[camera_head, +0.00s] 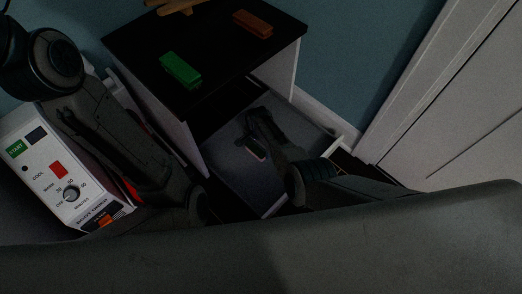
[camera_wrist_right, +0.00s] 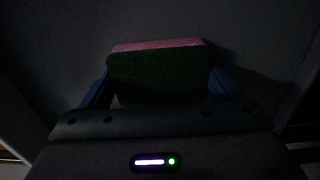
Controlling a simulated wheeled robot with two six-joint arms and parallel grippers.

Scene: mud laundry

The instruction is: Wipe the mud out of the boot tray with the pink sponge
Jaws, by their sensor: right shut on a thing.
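The boot tray (camera_head: 222,150) is a wide grey tray with a pale rim, low on the floor beside and partly below the black-topped table. My right gripper (camera_head: 258,144) reaches down over the tray. It is shut on the pink sponge, a block with a pink edge and a dark green face, seen between the blue fingers in the right wrist view (camera_wrist_right: 158,70). The sponge is close over the tray's floor; whether it touches is too dark to tell. I cannot make out mud on the tray. My left arm shows at left, but its gripper is out of view.
A black-topped table (camera_head: 215,60) stands at the back with a green block (camera_head: 180,69), an orange block (camera_head: 252,23) and a wooden item (camera_head: 178,5) on it. A white machine with a knob (camera_head: 45,165) is at left. A white door (camera_head: 455,90) is at right.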

